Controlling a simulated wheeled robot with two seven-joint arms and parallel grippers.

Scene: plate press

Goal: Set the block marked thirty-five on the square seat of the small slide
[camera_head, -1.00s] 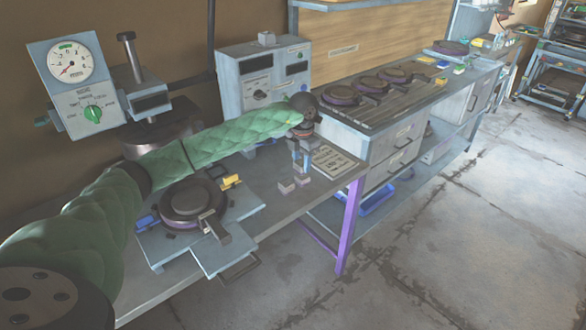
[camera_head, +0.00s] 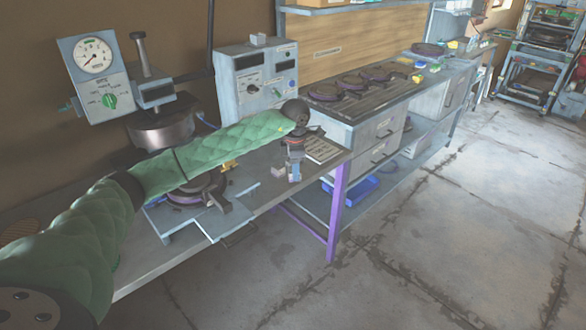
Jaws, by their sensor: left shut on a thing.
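The light grey-blue slide plate (camera_head: 222,222) with a dark handle juts from the front of the round plate fixture, left of the gripper. My green-sleeved left arm covers part of that fixture, and I cannot make out the square seat clearly. My right gripper is not in view.
The bench (camera_head: 150,265) has bare room near its front edge. A printed card (camera_head: 322,150) lies right of the gripper. A control box (camera_head: 257,78) and a press with a dial (camera_head: 93,57) stand behind. A counter with round dark plates (camera_head: 357,83) runs to the right.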

